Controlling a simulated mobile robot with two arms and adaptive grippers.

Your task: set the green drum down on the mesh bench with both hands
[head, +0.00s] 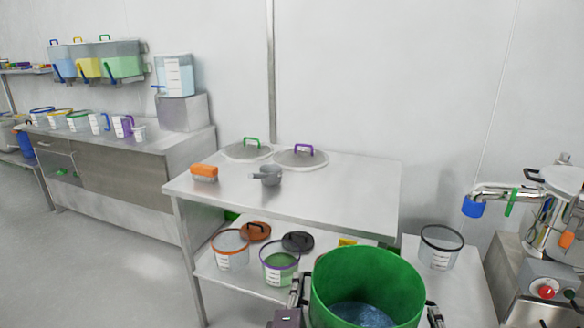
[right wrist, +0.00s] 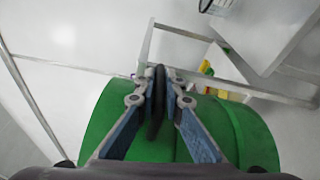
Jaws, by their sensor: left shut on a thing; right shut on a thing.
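The green drum (head: 322,290) is an open tub with blue contents, at the bottom centre of the head view, in front of the steel bench. The bench (head: 345,190), which I take to be the mesh bench, has two round mesh lids at its back. My left gripper (head: 297,290) is at the drum's left side, shut on it; the exact grip is partly hidden. My right gripper (head: 434,314) is at the drum's right side. In the right wrist view the right gripper (right wrist: 160,85) is shut on a black handle (right wrist: 158,110) against the green drum (right wrist: 245,135).
The bench top holds an orange-topped item (head: 204,173), a grey scoop (head: 268,175) and the lids (head: 300,157); its front right part is clear. Buckets (head: 230,252) stand on the lower shelf. A clear bucket (head: 440,250) and piped machine (head: 550,220) stand to the right.

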